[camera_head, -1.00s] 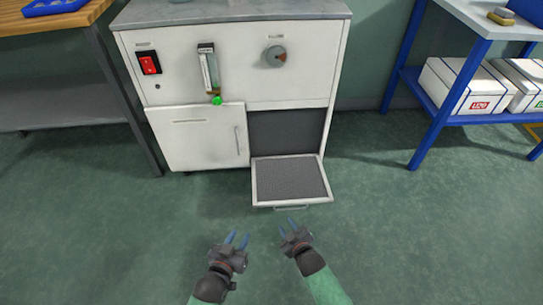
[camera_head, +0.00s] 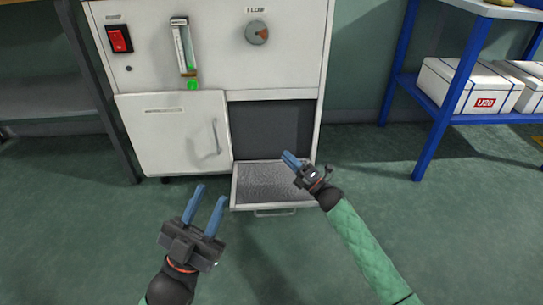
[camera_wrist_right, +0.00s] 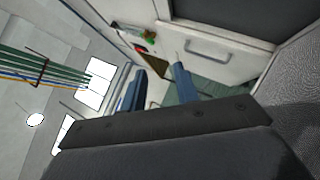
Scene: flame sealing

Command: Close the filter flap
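The filter flap (camera_head: 257,180) is a white-framed panel with grey mesh, folded down in front of the dark opening (camera_head: 271,129) at the cabinet's lower right. Its handle (camera_head: 275,212) is on the front edge. My right gripper (camera_head: 289,157) is over the flap's right part, hiding some of it; I cannot tell if it touches. Its two blue fingers (camera_wrist_right: 158,80) are apart and empty in the right wrist view, with grey mesh (camera_wrist_right: 297,85) close on the right. My left gripper (camera_head: 209,194) is open and empty, in front of the cabinet, left of the flap.
The white cabinet (camera_head: 285,60) has a closed-looking left door (camera_head: 175,140) with a handle, a red switch (camera_head: 119,39), a flow tube (camera_head: 184,50) and a knob (camera_head: 257,33). A blue-framed shelf (camera_head: 432,140) with boxes (camera_head: 470,88) stands right. The green floor in front is clear.

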